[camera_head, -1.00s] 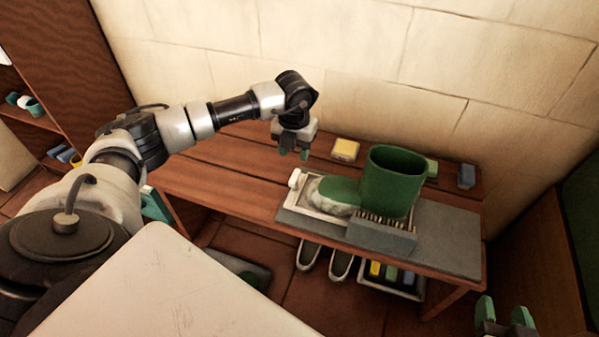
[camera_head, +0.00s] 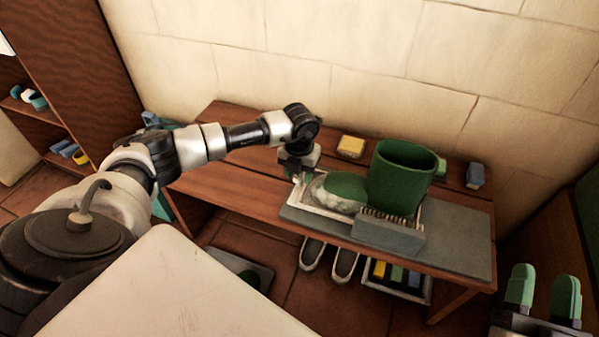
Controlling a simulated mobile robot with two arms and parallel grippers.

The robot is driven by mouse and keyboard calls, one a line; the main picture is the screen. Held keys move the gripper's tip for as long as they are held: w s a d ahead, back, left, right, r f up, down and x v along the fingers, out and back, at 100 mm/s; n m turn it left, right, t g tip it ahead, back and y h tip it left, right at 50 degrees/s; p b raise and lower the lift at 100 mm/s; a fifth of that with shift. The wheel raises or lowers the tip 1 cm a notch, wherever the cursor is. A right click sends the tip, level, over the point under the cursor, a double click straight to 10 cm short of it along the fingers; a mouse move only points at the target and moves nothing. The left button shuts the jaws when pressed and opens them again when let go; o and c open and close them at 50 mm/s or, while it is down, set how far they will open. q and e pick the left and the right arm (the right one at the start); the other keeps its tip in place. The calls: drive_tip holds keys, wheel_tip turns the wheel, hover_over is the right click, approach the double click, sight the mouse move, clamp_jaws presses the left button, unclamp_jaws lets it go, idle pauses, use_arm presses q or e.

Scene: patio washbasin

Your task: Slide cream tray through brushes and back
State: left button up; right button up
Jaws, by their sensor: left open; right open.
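The cream tray (camera_head: 308,202) lies on a grey mat on the wooden bench, its left end sticking out from the brushes. A green boot (camera_head: 399,178) stands on it, with greyish foam or dirt over its toe. A grey brush block (camera_head: 388,235) with dark bristles stands along the near side of the tray, beside the boot. My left gripper (camera_head: 297,176) is open and low at the tray's left end, pointing down; its fingertips partly hide that end, and I cannot tell whether they touch it. My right gripper (camera_head: 542,296) is open and empty at the bottom right, away from the bench.
Shoes (camera_head: 313,254) and a crate (camera_head: 426,294) of coloured items are below. The bench's left part is clear.

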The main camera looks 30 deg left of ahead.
sight(364, 184)
use_arm(q)
drive_tip(key=shift+c, duration=0.2)
clamp_jaws()
drive_tip(key=shift+d, duration=0.15)
drive_tip(key=shift+w+d, duration=0.1)
drive_tip(key=shift+d, duration=0.15)
drive_tip(key=d, duration=0.2)
drive_tip(key=w+d+p, duration=0.1)
drive_tip(key=d, duration=0.2)
drive_tip(key=w+d, duration=0.1)
drive_tip(key=d, duration=0.2)
drive_tip(key=shift+r, duration=0.1)
drive_tip(key=d, duration=0.2)
drive_tip(key=w+d, duration=0.1)
drive_tip(key=d, duration=0.2)
drive_tip(key=shift+w+d, duration=0.15)
drive_tip(key=shift+d, duration=0.15)
drive_tip(key=shift+w+d, duration=0.2)
drive_tip(key=shift+d, duration=0.6)
use_arm(e)
drive_tip(key=shift+w+d+f+g+h, duration=0.15)
drive_tip(key=shift+f+g+h, duration=0.15)
drive_tip(key=shift+f+g, duration=0.5)
drive_tip(key=shift+w+f+g+h, duration=0.15)
drive_tip(key=shift+f+g+h, duration=0.15)
drive_tip(key=shift+f+g, duration=0.45)
